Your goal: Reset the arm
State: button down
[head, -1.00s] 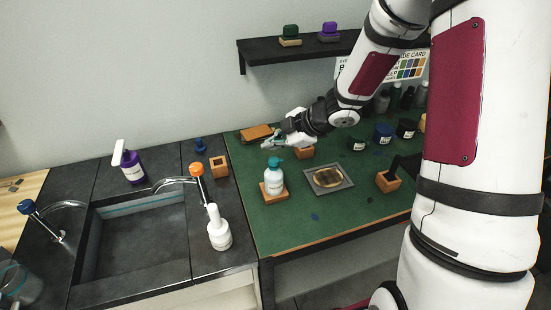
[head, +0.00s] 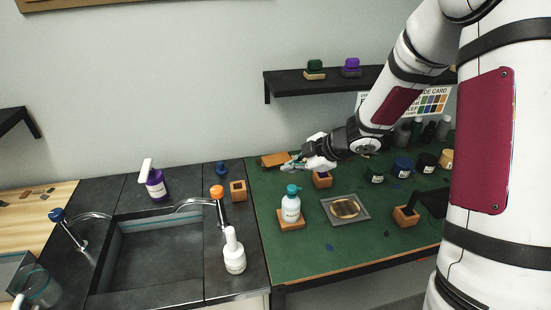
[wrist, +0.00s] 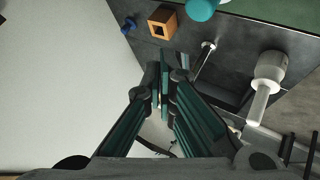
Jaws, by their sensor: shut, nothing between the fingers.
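My gripper (head: 291,166) is shut and empty. In the head view it is above the back left part of the green work mat (head: 294,252), with the arm reaching in from the right. The teal-capped white bottle (head: 291,209) stands on a wooden block just in front of it, apart from the fingers. In the wrist view the shut fingers (wrist: 163,85) point towards the sink counter, with nothing between them.
A wooden block (head: 274,159) lies behind the gripper. A black shelf (head: 285,83) hangs above. The sink (head: 160,258), a purple bottle (head: 157,187) and a white bottle (head: 234,257) are left.

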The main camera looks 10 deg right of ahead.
jog(key=w+d+r+m+t+h+b, duration=0.25)
jog(key=d+r+m+h, duration=0.3)
jog(key=r, duration=0.45)
jog(key=s+d+r+m+h, duration=0.3)
jog(key=s+r+m+h, duration=0.1)
jog(key=s+r+m, duration=0.15)
jog(key=s+a+m+g+y+b, duration=0.1)
jog(key=s+a+m+g, duration=0.1)
jog(key=s, duration=0.8)
jog(key=s+a+m+g+y+b, duration=0.1)
jog(key=s+a+m, duration=0.3)
jog(key=s, duration=0.7)
jog(key=shift+s+a+g+y+b, duration=0.15)
jog(key=shift+a+g+y+b, duration=0.2)
jog(key=shift+a+y+b, duration=0.5)
jog(key=shift+f, duration=0.1)
